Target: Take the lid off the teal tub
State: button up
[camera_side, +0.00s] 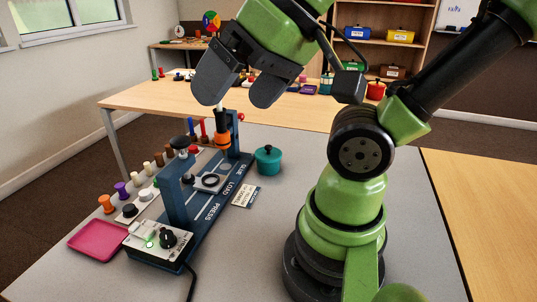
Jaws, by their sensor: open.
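The teal tub (268,163) stands on the grey table, just right of the blue press. Its teal lid (267,152) with a dark knob sits on top of it. My gripper (238,103) is high above the table, up and to the left of the tub, pointing downward. Its two dark fingers are apart. A pale tip shows between and below them, close to the orange-collared part of the press; I cannot tell whether it touches a finger. My gripper is well clear of the tub and lid.
The blue press (176,235) with its posts and knob box fills the left middle. Several coloured pegs stand along its left side. A pink tray (96,240) lies at the front left. Grey table (262,255) is clear in front.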

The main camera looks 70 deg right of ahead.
jog(key=w+d+n+g+h, duration=0.2)
jog(key=w+d, duration=0.5)
jog(key=d, duration=0.1)
jog(key=n+g, duration=0.4)
jog(key=g, duration=0.1)
send_over(267, 146)
jog(key=f, duration=1.7)
jog(key=shift+d, duration=0.25)
notch_tip(267, 146, down, 4)
jog(key=shift+r, duration=0.25)
jog(key=f, duration=0.6)
jog(key=shift+a, duration=0.25)
jog(key=c, duration=0.8)
